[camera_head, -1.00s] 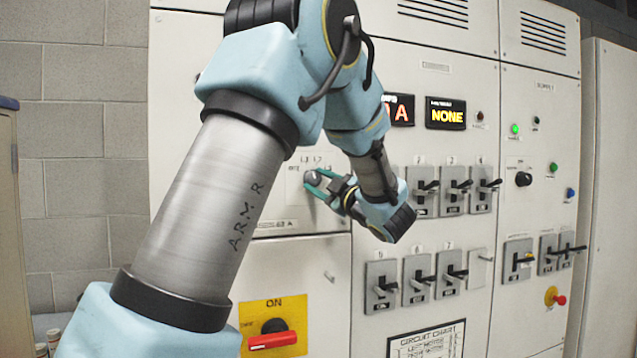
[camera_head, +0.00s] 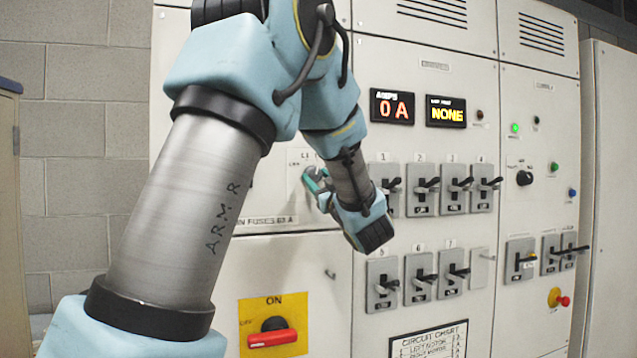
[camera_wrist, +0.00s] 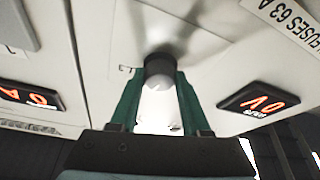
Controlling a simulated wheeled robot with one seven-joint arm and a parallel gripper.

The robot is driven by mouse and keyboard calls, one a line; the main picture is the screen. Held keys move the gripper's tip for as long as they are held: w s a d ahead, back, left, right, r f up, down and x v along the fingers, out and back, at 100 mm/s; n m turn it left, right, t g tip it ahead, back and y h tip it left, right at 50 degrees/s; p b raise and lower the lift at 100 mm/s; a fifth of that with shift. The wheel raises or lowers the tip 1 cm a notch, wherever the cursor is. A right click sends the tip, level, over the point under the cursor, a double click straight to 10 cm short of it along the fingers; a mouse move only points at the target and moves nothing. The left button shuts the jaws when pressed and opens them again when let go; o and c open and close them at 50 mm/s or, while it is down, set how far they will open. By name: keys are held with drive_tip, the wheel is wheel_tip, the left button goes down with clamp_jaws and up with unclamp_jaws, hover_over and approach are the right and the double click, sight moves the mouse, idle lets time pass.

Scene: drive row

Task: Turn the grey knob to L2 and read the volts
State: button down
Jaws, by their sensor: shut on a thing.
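The grey knob (camera_wrist: 160,72) stands out from the cream panel in the wrist view, between the two green fingers of my gripper (camera_wrist: 158,80). The fingers are shut on its sides. In the head view my gripper (camera_head: 315,180) is against the knob's label plate, and fingers and wrist largely hide the knob. A volts display (camera_wrist: 259,102) shows upside down in the wrist view and appears to read 0 V.
The amps display (camera_head: 392,107) reads 0 A and the display beside it (camera_head: 446,112) reads NONE. Several breaker switches (camera_head: 424,190) stick out just right of my wrist. A red rotary handle (camera_head: 272,338) on a yellow plate is below, marked ON.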

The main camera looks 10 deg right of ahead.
drive_tip(key=shift+a+r+m+h, duration=0.15)
drive_tip(key=shift+m+h, duration=0.25)
drive_tip(key=shift+m, duration=0.4)
drive_tip(key=shift+c, duration=1.8)
unclamp_jaws()
drive_tip(key=shift+s+f+b, duration=0.35)
drive_tip(key=shift+f+b, duration=0.05)
drive_tip(key=shift+f, duration=0.05)
drive_tip(key=b+v, duration=0.3)
drive_tip(key=v, duration=0.6)
drive_tip(key=shift+s+b, duration=0.4)
